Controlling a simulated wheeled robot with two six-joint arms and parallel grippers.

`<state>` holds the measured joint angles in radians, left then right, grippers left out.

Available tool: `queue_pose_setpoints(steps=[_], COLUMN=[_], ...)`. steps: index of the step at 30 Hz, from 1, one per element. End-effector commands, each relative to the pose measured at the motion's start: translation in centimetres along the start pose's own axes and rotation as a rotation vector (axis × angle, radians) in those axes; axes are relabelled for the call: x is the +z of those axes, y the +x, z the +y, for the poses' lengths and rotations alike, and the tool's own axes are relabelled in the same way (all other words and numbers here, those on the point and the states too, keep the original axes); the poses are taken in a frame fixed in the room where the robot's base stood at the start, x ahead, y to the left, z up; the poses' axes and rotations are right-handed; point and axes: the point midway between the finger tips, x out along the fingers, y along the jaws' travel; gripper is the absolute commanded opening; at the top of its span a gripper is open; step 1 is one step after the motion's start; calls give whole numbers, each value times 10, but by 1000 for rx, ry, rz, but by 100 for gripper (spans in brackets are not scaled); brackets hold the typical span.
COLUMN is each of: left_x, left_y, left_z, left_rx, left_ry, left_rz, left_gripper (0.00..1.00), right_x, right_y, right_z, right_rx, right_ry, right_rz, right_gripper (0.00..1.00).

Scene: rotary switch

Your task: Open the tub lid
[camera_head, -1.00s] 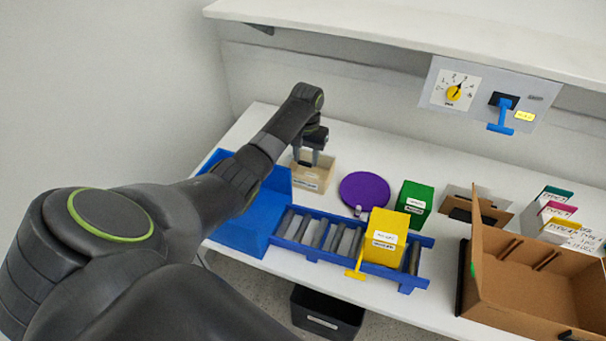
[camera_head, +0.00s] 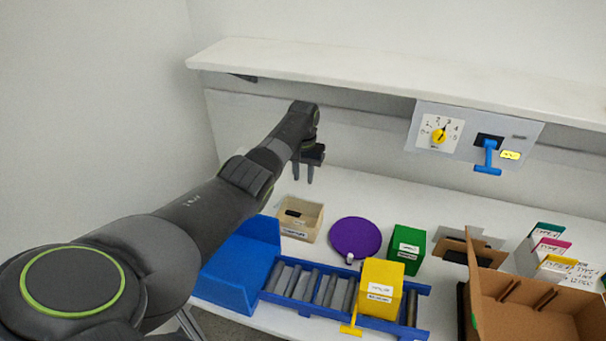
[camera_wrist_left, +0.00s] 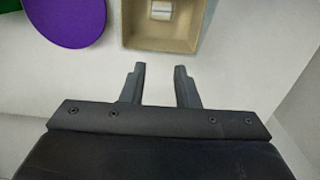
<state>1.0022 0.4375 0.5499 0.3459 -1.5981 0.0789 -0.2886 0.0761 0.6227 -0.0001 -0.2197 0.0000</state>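A tan open-topped tub (camera_head: 300,219) stands on the white table, left of the purple disc (camera_head: 355,237). It has a label on its front and a small dark object inside. In the left wrist view the tub (camera_wrist_left: 188,38) lies beyond the fingertips, with a pale object inside. No lid can be made out on it for certain. My left gripper (camera_head: 303,181) is raised above and behind the tub, apart from it. Its fingers (camera_wrist_left: 160,78) are spread with nothing between them. My right gripper is not in view.
A blue bin (camera_head: 240,275) and roller rack (camera_head: 318,288) with a yellow box (camera_head: 380,283) lie in front. A green box (camera_head: 407,249) and cardboard box (camera_head: 535,308) stand right. A dial panel (camera_head: 470,138) hangs below the shelf (camera_head: 390,75).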

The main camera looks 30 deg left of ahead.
Motion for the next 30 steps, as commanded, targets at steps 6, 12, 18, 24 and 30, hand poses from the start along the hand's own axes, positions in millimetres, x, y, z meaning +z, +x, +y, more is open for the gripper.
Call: queue_pose_setpoints(steps=[6, 12, 18, 24, 30], left_x=[0, 0, 0, -1, -2], left_y=[-1, -1, -5, -32, -81], left_z=[0, 0, 0, 0, 0], left_rx=[1, 1, 1, 2, 1], left_ry=[0, 0, 1, 1, 1], left_rz=[-1, -1, 0, 4, 4], left_gripper=[57, 62, 62, 62, 62], right_x=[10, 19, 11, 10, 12], right_y=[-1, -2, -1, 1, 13], right_z=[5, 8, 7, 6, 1], right_rx=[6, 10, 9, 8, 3], right_ry=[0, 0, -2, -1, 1], right_rz=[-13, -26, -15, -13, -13], right_gripper=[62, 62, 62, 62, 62])
